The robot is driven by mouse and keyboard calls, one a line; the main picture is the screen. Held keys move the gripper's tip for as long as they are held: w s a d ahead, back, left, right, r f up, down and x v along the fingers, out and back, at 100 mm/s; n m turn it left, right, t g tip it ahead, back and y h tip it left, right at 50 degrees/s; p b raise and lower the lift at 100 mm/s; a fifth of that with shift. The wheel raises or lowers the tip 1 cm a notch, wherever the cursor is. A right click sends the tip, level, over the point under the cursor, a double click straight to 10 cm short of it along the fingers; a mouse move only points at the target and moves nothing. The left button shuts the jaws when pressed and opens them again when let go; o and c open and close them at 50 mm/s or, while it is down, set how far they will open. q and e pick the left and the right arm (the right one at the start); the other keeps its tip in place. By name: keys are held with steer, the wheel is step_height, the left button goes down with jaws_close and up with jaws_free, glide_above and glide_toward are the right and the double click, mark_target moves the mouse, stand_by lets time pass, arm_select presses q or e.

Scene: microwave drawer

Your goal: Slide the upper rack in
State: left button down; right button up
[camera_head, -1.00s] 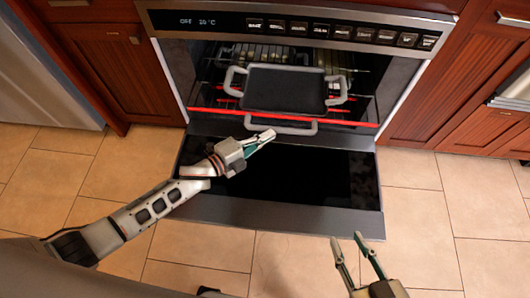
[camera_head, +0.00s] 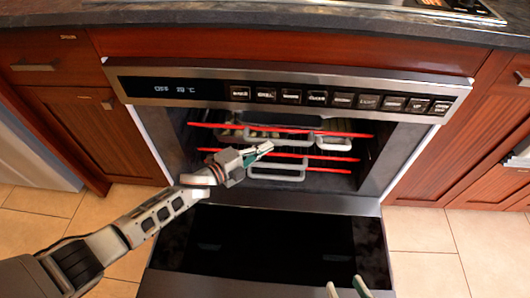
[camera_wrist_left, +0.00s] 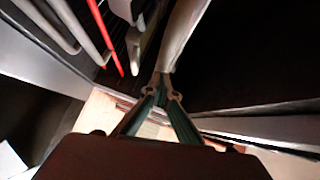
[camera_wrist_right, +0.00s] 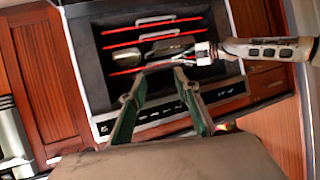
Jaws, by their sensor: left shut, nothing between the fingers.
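The open oven (camera_head: 150,90) holds racks with red front bars. The upper rack's red bar (camera_head: 345,134) runs across the cavity below the control panel, and a lower red bar (camera_head: 335,158) lies beneath it. A tray with pale loop handles (camera_head: 277,178) is inside; its body is mostly hidden. My left gripper (camera_head: 262,150) is shut and empty in front of the racks, near the handles; contact cannot be told. In the left wrist view a red bar (camera_wrist_left: 105,38) lies left of its closed fingers (camera_wrist_left: 163,84). My right gripper (camera_head: 346,286) is open and empty, low in front of the oven.
The dark oven door (camera_head: 275,240) is folded down under my left arm. Wooden cabinets (camera_head: 105,135) flank the oven, and a countertop (camera_head: 300,32) runs above it. Tiled floor (camera_head: 435,240) is clear to the right.

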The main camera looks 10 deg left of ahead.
arm_select(q)
steer(key=shift+w+a+r, duration=0.15)
steer(key=shift+w+r, duration=0.05)
steer(key=shift+w, duration=0.55)
arm_select(e)
steer(key=shift+w+a+r, duration=0.1)
steer(key=shift+w+r, duration=0.35)
steer(key=shift+w, duration=0.15)
